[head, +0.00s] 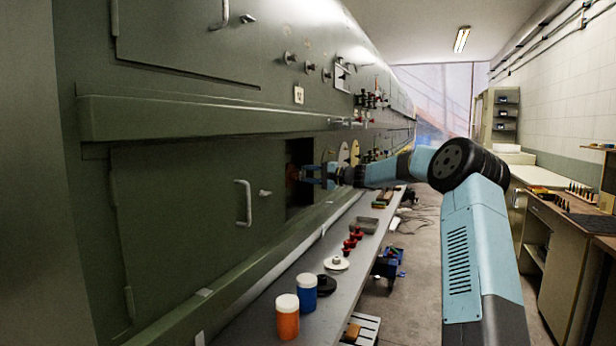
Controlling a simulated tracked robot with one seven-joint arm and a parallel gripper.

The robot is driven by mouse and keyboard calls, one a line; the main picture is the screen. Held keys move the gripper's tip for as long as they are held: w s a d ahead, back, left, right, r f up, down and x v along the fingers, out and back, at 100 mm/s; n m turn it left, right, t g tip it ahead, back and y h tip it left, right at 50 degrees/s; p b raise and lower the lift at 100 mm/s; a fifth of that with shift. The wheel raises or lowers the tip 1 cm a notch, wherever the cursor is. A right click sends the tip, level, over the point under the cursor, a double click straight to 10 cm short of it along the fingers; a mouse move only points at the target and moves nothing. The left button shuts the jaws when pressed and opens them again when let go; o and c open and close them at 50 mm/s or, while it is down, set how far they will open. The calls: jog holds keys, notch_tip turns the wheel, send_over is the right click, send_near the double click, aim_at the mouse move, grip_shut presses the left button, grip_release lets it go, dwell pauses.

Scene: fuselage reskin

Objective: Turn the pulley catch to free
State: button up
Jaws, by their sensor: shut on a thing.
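My gripper (312,174) reaches left from my blue arm to a dark rectangular opening (299,200) in the green fuselage side. Its light-blue fingers are closed around a small reddish part (292,173) at the opening, which I take to be the pulley catch. The part is small and partly hidden by the fingers, so I cannot tell which way the catch is turned. The inside of the opening is dark, and no pulley can be made out there.
A closed panel with a handle (243,203) is left of the opening. Workbenches line the right wall.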

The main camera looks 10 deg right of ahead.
jog(key=o, duration=0.8)
jog(key=shift+d+f, duration=0.15)
jog(key=shift+f, duration=0.2)
jog(key=shift+c, duration=0.2)
jog(key=shift+o, duration=1.4)
jog(key=shift+r, duration=0.2)
jog(key=v, duration=1.3)
jog(key=shift+s+d, duration=0.25)
jog(key=shift+d, duration=0.05)
jog(key=shift+f, duration=0.1)
jog(key=shift+c, duration=0.5)
